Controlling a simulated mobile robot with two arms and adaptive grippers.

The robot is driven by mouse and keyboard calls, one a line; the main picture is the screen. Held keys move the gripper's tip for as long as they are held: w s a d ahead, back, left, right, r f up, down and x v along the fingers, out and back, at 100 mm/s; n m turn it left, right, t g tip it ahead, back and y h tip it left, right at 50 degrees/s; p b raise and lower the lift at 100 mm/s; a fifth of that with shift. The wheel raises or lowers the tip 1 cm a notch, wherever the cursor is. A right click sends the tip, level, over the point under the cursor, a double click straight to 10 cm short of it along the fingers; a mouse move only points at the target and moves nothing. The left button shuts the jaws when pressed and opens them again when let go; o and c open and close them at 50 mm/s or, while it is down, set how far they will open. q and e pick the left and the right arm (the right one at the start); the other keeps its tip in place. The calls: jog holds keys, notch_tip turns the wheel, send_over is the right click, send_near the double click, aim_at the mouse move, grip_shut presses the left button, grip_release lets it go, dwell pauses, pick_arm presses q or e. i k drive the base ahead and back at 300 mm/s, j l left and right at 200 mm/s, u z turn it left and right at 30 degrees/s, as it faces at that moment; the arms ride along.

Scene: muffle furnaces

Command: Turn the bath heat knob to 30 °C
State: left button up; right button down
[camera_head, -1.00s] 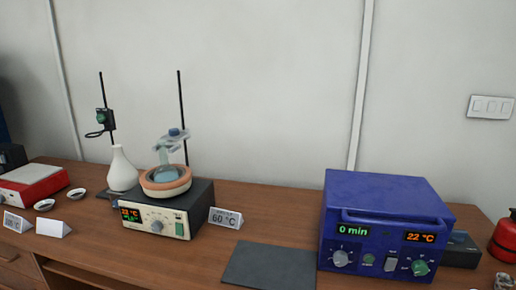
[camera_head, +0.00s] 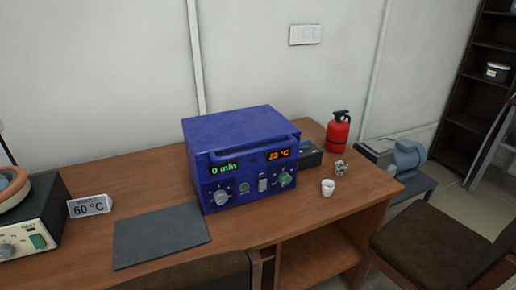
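A blue box-shaped unit (camera_head: 240,140) stands on the wooden bench. Its front has a green display reading 0 min (camera_head: 225,168) and an orange temperature display (camera_head: 279,154) that seems to read 22 °C. A grey-white knob (camera_head: 221,197) sits low on the left of the panel. A small green button and a pale switch (camera_head: 263,184) lie between the knobs. The knob labels are too small to read. Neither of my grippers is in view.
A dark mat (camera_head: 160,237) lies left of the blue unit. A heater (camera_head: 35,225) with a 60 °C card (camera_head: 89,206) stands farther left. A chair (camera_head: 435,240) stands in front at right.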

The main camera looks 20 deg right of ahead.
aim_at(285, 179)
jog(key=j+z, duration=1)
jog(key=l+z, duration=0.1)
jog(key=l, duration=0.3)
jog(key=i+l+z, duration=0.15)
jog(key=l, duration=0.2)
jog(key=l+z, duration=0.1)
jog(key=l, duration=0.3)
jog(key=i+l+z, duration=0.15)
jog(key=l, duration=0.25)
jog(key=i+l+z, duration=0.1)
jog(key=l, duration=0.25)
